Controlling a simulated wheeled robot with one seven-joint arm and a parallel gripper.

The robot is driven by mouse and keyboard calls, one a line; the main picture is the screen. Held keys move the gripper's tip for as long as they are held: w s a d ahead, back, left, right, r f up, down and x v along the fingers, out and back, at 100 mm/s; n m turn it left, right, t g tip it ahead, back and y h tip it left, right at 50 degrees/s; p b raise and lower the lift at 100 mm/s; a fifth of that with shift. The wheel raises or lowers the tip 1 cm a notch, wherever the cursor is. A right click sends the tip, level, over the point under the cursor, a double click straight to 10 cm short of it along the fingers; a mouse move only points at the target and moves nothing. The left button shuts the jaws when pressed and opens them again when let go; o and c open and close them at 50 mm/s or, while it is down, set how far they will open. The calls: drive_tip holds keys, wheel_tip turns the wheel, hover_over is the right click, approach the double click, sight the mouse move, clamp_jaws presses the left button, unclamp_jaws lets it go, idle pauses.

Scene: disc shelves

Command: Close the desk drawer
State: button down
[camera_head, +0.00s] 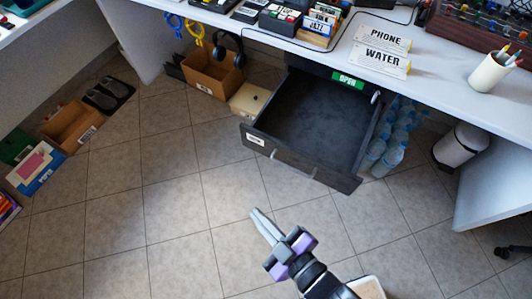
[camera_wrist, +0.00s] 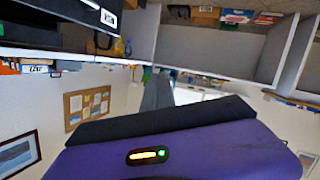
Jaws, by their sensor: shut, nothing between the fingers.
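The desk drawer (camera_head: 312,128) is dark grey and pulled far out from under the white desk in the head view. It looks empty inside, and its front has a pale bar handle (camera_head: 294,163) and a small white label. My gripper (camera_head: 262,223) is in front of the drawer and apart from it, over the floor, with its grey fingers together and nothing between them. In the wrist view my purple gripper body fills the lower part, and a dark front with a bright handle (camera_wrist: 91,4), likely the drawer, shows at the top left.
Water bottles (camera_head: 390,140) stand on the floor right of the drawer, with a white bin (camera_head: 460,148) beyond. A cardboard box (camera_head: 212,72) and a cream box (camera_head: 249,100) stand to its left. The desk top (camera_head: 440,70) holds signs and a pen cup. The tiled floor in front is clear.

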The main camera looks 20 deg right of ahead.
drive_tip(key=w+a+f+n+g+h+b, duration=0.1)
drive_tip(key=w+a+f+n+h+b, duration=0.15)
drive_tip(key=w+a+f+n, duration=0.5)
drive_tip(key=w+a+f+n+g+h+b, duration=0.1)
drive_tip(key=w+a+f+n+h+b, duration=0.25)
drive_tip(key=f, duration=0.65)
drive_tip(key=n+t+h+b, duration=0.1)
drive_tip(key=n+h, duration=0.6)
drive_tip(key=h, duration=0.6)
approach(270, 141)
drive_tip(key=b+x, duration=0.2)
drive_tip(key=x, duration=0.5)
drive_tip(key=shift+s+r, duration=0.1)
drive_tip(key=shift+r, duration=0.05)
drive_tip(key=shift+d, duration=0.1)
